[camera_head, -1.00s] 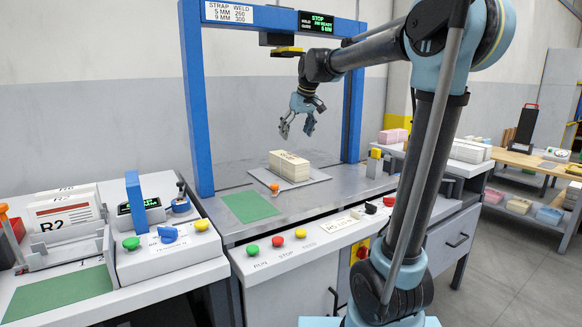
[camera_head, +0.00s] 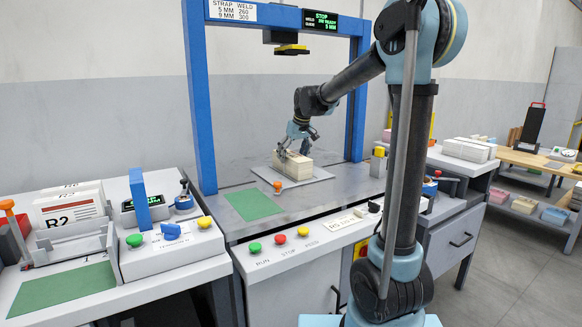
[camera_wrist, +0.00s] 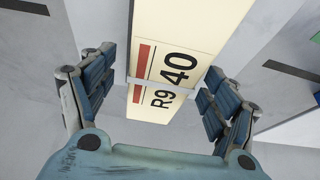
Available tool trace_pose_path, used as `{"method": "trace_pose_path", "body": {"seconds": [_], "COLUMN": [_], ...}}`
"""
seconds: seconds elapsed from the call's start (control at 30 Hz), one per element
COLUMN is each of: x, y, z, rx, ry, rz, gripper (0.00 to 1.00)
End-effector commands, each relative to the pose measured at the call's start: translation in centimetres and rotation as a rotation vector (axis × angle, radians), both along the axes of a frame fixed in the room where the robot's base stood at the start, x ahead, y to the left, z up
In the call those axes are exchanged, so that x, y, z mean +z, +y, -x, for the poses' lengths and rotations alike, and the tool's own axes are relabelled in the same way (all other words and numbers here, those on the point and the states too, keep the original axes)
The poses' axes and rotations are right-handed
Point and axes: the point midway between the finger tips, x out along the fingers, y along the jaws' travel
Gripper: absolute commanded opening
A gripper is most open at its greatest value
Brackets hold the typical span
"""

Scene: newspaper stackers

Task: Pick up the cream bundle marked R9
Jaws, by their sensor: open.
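The cream bundle marked R9 (camera_wrist: 160,88) lies between the two fingers of my gripper in the wrist view. Its top shows "R9", "40" and red bars, with a pale strap across it. In the head view the cream bundle (camera_head: 293,167) sits on a light grey plate (camera_head: 316,177) under the blue arch. My gripper (camera_head: 294,147) is low over the bundle, with its fingers around the bundle's top. In the wrist view my gripper (camera_wrist: 158,98) is open, with a visible gap between each blue finger pad and the bundle's sides.
A blue arch (camera_head: 200,110) stands over the grey bench. A bundle marked R2 (camera_head: 68,209) sits in a left-hand holder. White stacks (camera_head: 467,150) stand at right.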

Motion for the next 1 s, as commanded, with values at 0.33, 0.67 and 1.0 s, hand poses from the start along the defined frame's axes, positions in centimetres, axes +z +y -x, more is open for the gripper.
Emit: {"method": "trace_pose_path", "body": {"seconds": [0.33,0.67,1.0], "x": [-3.5,-4.5,-4.5], "y": [1.3,1.5,1.5], "z": [-1.6,-1.9,-1.9], "rx": [0.0,0.0,0.0], "ry": [0.0,0.0,0.0], "rz": [0.0,0.0,0.0], "gripper": [0.8,0.8,0.17]}}
